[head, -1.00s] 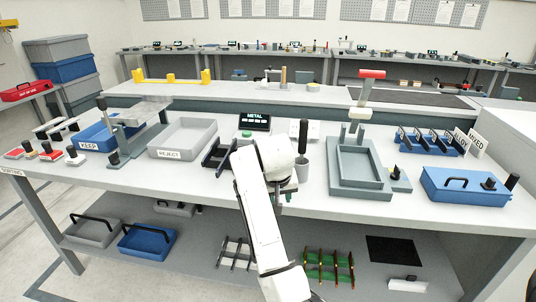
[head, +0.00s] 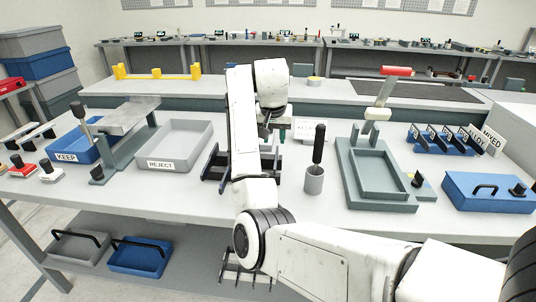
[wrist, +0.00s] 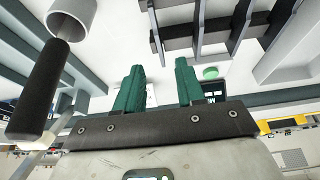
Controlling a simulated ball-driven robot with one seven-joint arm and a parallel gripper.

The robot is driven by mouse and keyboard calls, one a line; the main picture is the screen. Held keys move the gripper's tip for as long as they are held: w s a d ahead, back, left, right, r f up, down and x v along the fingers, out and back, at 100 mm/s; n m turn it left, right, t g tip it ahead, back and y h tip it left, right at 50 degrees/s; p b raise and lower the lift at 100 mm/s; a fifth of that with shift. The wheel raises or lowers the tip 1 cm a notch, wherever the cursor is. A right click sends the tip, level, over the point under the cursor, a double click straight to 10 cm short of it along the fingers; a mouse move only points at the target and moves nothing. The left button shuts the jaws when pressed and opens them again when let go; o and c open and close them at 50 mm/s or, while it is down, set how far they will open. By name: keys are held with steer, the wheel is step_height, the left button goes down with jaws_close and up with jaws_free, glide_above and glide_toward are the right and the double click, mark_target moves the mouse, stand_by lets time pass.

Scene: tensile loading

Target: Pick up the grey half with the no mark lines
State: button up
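I cannot make out a grey half or any mark lines on one in either view. A dark slotted rack (head: 213,166) stands on the bench, partly hidden behind my arm. It also shows at the top of the wrist view (wrist: 225,28), apart from my fingers. My gripper (wrist: 160,85) has two green fingers standing apart with nothing between them. In the head view my gripper is mostly hidden behind my arm.
A grey cup (head: 314,180) with a black-handled tool (head: 319,143) stands right of the rack. The REJECT tray (head: 180,143) is left. A grey press fixture (head: 375,175) and blue case (head: 487,193) are right. Bare bench lies in front of the cup.

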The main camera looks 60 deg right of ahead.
glide_above(276, 155)
steer(key=a, duration=0.3)
step_height(276, 155, down, 5)
steer(key=shift+s+d+x, duration=0.15)
steer(key=shift+x, duration=0.75)
steer(key=shift+s+d+x, duration=0.15)
steer(key=shift+x, duration=0.7)
steer(key=shift+s+d+x, duration=0.15)
steer(key=shift+x, duration=0.75)
steer(key=shift+r, duration=0.15)
steer(key=shift+c, duration=0.4)
jaws_close()
